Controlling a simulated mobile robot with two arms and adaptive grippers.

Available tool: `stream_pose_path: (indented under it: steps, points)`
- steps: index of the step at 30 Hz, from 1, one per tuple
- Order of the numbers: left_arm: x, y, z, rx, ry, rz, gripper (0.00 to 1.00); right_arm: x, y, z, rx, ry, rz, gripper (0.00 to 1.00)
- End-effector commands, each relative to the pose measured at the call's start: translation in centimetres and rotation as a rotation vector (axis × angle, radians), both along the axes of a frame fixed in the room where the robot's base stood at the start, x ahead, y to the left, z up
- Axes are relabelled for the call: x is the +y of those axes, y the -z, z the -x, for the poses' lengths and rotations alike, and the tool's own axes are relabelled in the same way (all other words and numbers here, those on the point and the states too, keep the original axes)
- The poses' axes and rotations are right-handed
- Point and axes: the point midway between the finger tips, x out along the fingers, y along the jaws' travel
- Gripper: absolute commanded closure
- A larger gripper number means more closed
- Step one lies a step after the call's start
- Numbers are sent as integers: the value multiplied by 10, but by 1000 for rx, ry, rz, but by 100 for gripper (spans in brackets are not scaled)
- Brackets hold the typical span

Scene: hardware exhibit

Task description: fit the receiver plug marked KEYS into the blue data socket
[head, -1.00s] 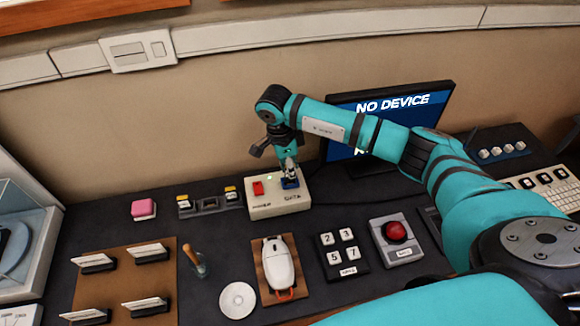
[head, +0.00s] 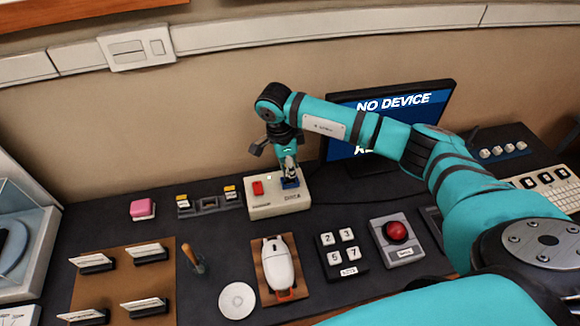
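The blue data socket (head: 291,183) is on the right end of a cream box (head: 268,208), with a red socket (head: 258,188) to its left. My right gripper (head: 291,172) points down at the blue socket, its fingertips close together just above or at it. Whether a plug is between the fingers is too small to tell. A dark holder (head: 209,204) left of the box carries two yellow-labelled plugs, the left plug (head: 183,201) and the right plug (head: 230,192). Their markings are unreadable, and the holder's middle shows no yellow label. My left gripper is out of view.
The monitor (head: 405,101) behind my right arm reads NO DEVICE. In front lie a white mouse (head: 279,262) on a brown pad, a number keypad (head: 342,250), a red button (head: 396,232), a disc (head: 237,300) and card stands (head: 150,254).

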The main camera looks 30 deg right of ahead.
Motion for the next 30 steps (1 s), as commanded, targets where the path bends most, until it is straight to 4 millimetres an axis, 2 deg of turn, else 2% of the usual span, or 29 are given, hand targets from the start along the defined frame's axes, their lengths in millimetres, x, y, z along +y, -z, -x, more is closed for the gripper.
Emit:
stream_pose_path:
  steps: [30]
  points:
    - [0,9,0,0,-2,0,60,0,10,0,0,0,1,100]
